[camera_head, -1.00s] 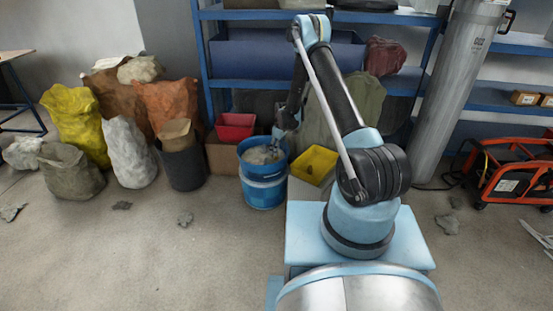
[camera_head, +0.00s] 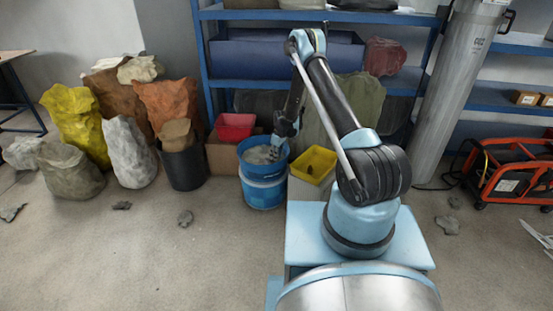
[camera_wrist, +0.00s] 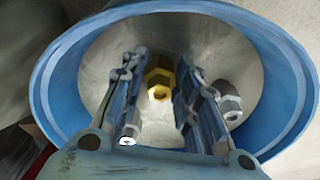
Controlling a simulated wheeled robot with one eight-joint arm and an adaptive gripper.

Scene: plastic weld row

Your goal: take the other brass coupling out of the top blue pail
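The top blue pail (camera_head: 247,156) stands stacked on another blue pail (camera_head: 263,193) in the head view. In the wrist view its blue rim (camera_wrist: 58,62) surrounds a pale grey inside. A brass coupling (camera_wrist: 159,82) with a hex shape lies inside the pail. My gripper (camera_wrist: 158,97) is open, and its two fingers stand on either side of the coupling with gaps showing. In the head view my gripper (camera_head: 277,148) reaches down at the pail's mouth. A grey hex fitting (camera_wrist: 228,100) lies to the right of the right finger. Another grey piece shows partly beside the left finger.
A yellow bin (camera_head: 327,157) stands right of the pail, with a small thing inside too blurred to name. A red bin (camera_head: 235,127) is behind left, a black bucket (camera_head: 184,169) to the left. Blue shelving (camera_head: 206,75) rises behind.

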